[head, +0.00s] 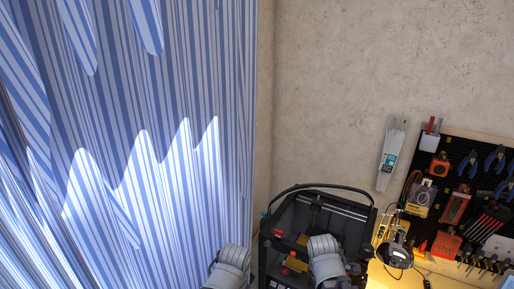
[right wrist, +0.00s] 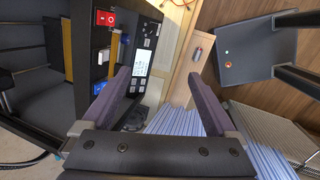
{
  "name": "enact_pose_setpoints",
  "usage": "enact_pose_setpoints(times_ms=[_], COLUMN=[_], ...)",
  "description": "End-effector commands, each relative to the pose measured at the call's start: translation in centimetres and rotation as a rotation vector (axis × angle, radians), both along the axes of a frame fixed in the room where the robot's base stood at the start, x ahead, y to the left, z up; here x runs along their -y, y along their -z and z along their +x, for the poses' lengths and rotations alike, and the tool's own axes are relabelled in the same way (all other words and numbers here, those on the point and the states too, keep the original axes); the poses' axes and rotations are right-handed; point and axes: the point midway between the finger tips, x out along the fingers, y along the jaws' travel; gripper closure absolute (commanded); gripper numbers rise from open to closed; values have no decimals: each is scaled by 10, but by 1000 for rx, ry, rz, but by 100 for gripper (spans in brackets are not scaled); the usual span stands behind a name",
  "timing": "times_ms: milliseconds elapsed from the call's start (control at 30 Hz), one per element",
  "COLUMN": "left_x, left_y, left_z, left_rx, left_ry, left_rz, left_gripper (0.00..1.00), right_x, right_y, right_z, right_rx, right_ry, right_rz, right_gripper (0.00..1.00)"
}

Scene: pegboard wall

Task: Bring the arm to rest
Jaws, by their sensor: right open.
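In the right wrist view my right gripper (right wrist: 160,80) is open, its two dark purple-grey fingers wide apart. Nothing is held between them. Behind the fingers is a dark machine side with a red switch (right wrist: 106,18) and a panel of grey buttons (right wrist: 139,60). In the head view two grey rounded links of my arms show at the bottom edge, the right-hand one in front of a black frame machine (head: 310,197). No fingers can be made out there, and my left gripper is not in view.
A blue and white striped curtain (head: 130,100) fills the left of the head view. A black pegboard (head: 462,150) with tools hangs at the right. A bundle of white ties (head: 391,155) hangs beside it. The upper wall is bare.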

Motion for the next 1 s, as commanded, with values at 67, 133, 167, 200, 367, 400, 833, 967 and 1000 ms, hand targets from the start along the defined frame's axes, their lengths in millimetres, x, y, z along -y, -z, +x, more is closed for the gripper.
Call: enact_pose_setpoints(times_ms=[67, 133, 167, 200, 367, 400, 833, 967, 1000], left_x=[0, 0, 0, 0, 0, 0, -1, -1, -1], left_y=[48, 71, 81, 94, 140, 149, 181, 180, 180], left_z=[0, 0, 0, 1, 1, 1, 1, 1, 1], left_rx=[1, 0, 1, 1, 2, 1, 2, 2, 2], left_ry=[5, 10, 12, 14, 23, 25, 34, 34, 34], left_rz=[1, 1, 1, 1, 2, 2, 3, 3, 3], left_gripper=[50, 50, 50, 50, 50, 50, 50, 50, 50], right_x=[-27, -49, -58, -69, -111, -119, -154, -154, -154], right_y=[49, 74, 84, 98, 145, 154, 187, 186, 186], right_z=[-5, -11, -14, -19, -37, -41, -63, -63, -63], right_rx=[-2, -6, -8, -11, -27, -31, -45, -44, -44], right_ry=[107, 214, 260, 323, 555, 605, 846, 846, 846], right_rz=[37, 68, 79, 92, 127, 132, 138, 138, 138], right_gripper=[7, 7, 7, 7, 7, 7, 7, 7, 7])
